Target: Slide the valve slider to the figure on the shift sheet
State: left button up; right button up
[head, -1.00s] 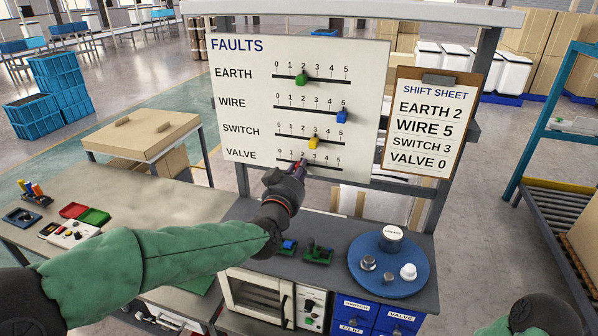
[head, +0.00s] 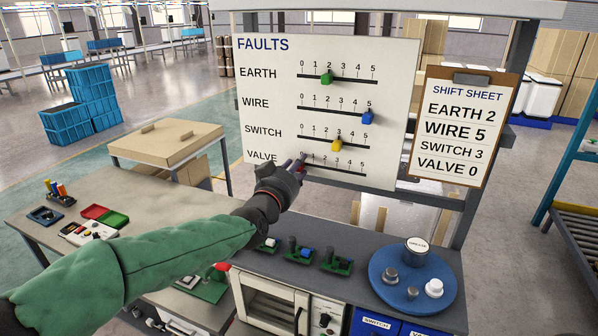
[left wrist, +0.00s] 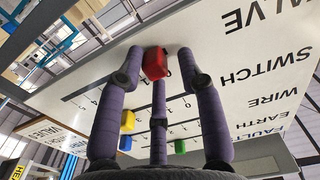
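The faults board (head: 390,100) has four slider scales. Its red valve slider (left wrist: 155,64) is at the low end of the valve scale, near 0. My fingers hide the exact mark. My left gripper (head: 301,163) is at this slider. In the left wrist view its purple fingers (left wrist: 160,68) are around the red slider, one on each side and one in the middle; whether they clamp it is unclear. The shift sheet (head: 461,130) on a clipboard reads EARTH 2, WIRE 5, SWITCH 3, VALVE 0. My right gripper is out of view.
The green earth slider (head: 326,78) is at 2, the blue wire slider (head: 367,118) at 5 and the yellow switch slider (head: 337,145) at 3. Below the board, a blue round tray (head: 380,292) holds several small parts. Green-based switches (head: 336,262) stand left of it.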

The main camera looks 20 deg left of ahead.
pick_arm(q)
jog(key=shift+a+f, duration=0.15)
jog(key=shift+a, duration=0.15)
jog(key=shift+d, duration=0.1)
jog(key=s, duration=1.2)
jog(key=shift+a, duration=0.3)
